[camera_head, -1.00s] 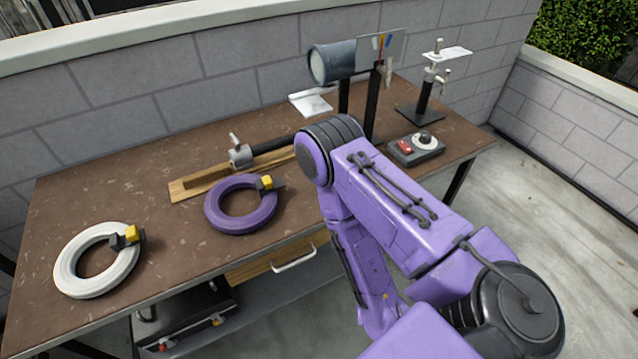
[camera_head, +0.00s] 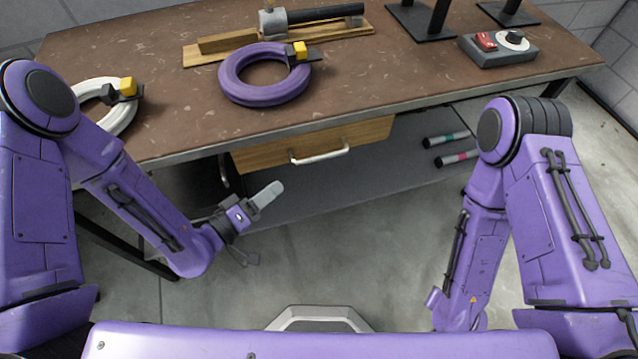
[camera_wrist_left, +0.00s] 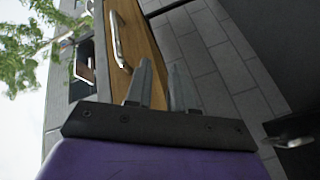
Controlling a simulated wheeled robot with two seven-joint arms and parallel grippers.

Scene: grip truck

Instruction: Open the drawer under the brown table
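The brown table (camera_head: 400,65) stands ahead of me. Its drawer (camera_head: 262,157) has a wooden front with a pale metal bar handle (camera_head: 322,156), and it looks shut under the table's front edge. My left gripper (camera_head: 266,195) is below and to the left of the handle, apart from it. The left wrist view shows the drawer front (camera_wrist_left: 137,38) and handle (camera_wrist_left: 117,45) beyond my left gripper (camera_wrist_left: 163,63), whose two fingers are apart with nothing between them. My right arm hangs at the right; its gripper is not seen.
On the table are a purple cable ring (camera_head: 262,98), a white ring (camera_head: 122,115), a wooden board with a metal tool (camera_head: 222,44) and a control box (camera_head: 498,50). A grey lower shelf (camera_head: 375,180) holds two capped cylinders (camera_head: 447,138). Open floor lies in front.

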